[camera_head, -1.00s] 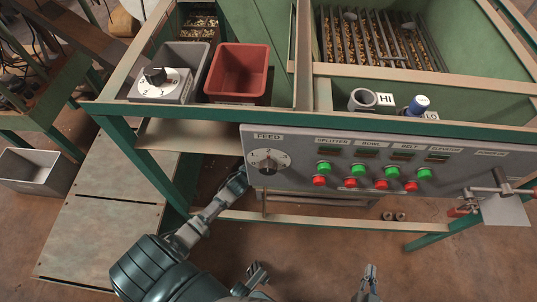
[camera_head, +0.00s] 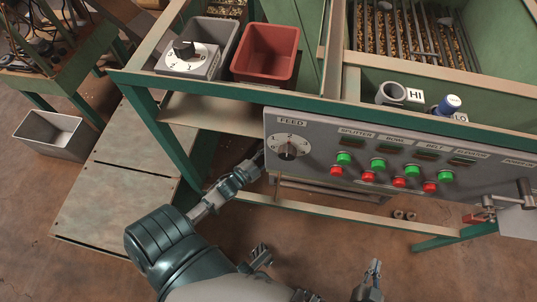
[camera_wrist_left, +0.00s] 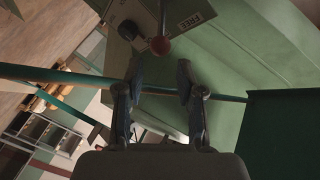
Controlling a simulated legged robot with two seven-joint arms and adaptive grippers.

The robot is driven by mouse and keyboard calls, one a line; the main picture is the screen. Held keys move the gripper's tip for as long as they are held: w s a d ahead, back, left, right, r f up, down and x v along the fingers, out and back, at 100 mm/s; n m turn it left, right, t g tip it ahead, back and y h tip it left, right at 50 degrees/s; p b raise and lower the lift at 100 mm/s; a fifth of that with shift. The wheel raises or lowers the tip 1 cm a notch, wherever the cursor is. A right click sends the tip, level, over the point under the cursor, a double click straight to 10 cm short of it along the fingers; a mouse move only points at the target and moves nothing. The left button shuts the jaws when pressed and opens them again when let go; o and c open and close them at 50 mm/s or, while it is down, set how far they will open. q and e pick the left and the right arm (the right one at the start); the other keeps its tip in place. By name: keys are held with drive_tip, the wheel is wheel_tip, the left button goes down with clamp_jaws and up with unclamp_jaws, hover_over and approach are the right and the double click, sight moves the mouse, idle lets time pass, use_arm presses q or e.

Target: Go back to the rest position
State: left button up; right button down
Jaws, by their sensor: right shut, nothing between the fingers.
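My right gripper (camera_head: 372,272) is low in the head view, right of centre, over bare floor. Its fingers are together and hold nothing, and it is apart from the panel above it. My left arm comes in from the lower left and reaches up to the left end of the grey control panel (camera_head: 460,176). I cannot make out its fingers there. In the left wrist view my left gripper (camera_wrist_left: 160,78) has its two fingers apart with nothing between them. A green hopper wall and a red ball knob (camera_wrist_left: 161,45) show beyond it.
The panel has a FEED dial (camera_head: 289,147) and green and red buttons. A red bin (camera_head: 265,75) and a grey bin (camera_head: 232,48) stand on the frame above. A lever (camera_head: 525,192) sticks out at far right.

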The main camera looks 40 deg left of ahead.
use_arm(q)
drive_tip(key=shift+a+f, duration=0.1)
drive_tip(key=shift+a, duration=0.05)
use_arm(e)
drive_tip(key=shift+a, duration=0.25)
